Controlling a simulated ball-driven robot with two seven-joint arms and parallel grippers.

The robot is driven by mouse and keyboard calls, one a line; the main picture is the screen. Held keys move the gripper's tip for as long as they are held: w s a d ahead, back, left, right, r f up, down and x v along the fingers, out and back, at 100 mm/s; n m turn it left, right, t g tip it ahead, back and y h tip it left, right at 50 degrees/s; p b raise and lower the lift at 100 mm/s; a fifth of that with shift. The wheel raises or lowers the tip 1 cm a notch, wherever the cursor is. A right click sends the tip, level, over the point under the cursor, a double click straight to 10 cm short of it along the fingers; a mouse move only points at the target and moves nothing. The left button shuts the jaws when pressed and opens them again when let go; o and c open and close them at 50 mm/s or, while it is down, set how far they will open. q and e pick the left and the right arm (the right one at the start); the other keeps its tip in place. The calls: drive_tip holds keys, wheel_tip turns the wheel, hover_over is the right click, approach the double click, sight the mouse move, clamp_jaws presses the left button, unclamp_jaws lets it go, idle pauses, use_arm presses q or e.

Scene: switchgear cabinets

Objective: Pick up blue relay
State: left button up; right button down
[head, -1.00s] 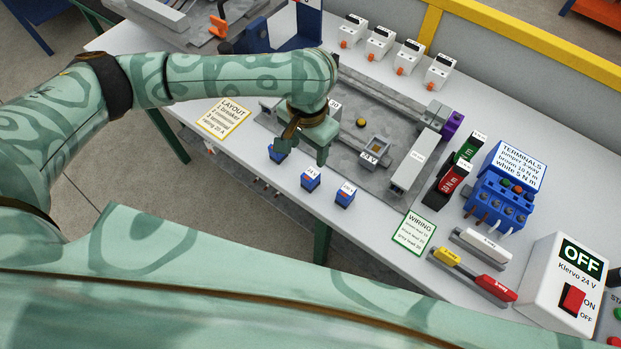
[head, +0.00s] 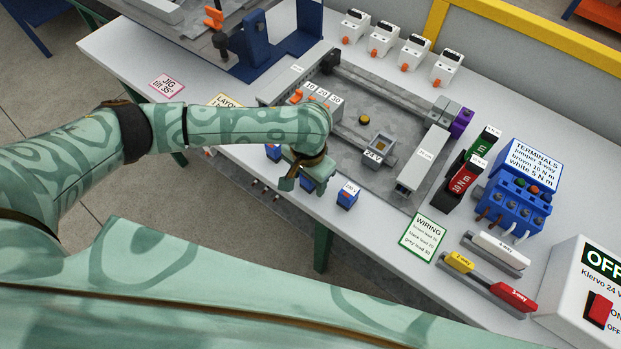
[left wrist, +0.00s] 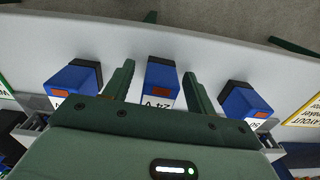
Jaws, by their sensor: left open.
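Three blue relays stand in a row along the front edge of the white bench. The middle one (head: 307,184), labelled 24 V, is partly hidden by my left gripper (head: 304,179) in the head view. In the left wrist view this relay (left wrist: 160,73) lies between the two spread fingers of the left gripper (left wrist: 159,70), with gaps showing on both sides. The right relay (head: 348,197) stands free, and the left relay (head: 273,152) is partly covered by my arm. In the left wrist view these two (left wrist: 72,78) and (left wrist: 243,102) flank the fingers. My right gripper is out of view.
Behind the relays lies a grey mounting plate (head: 350,125) with rails and a 24 V socket (head: 380,150). The wiring card (head: 423,238), torque tools (head: 465,175) and terminal block (head: 500,200) are to the right. The bench edge drops off just in front of the relays.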

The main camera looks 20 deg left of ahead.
use_arm(q)
drive_tip(key=shift+r, duration=0.1)
clamp_jaws()
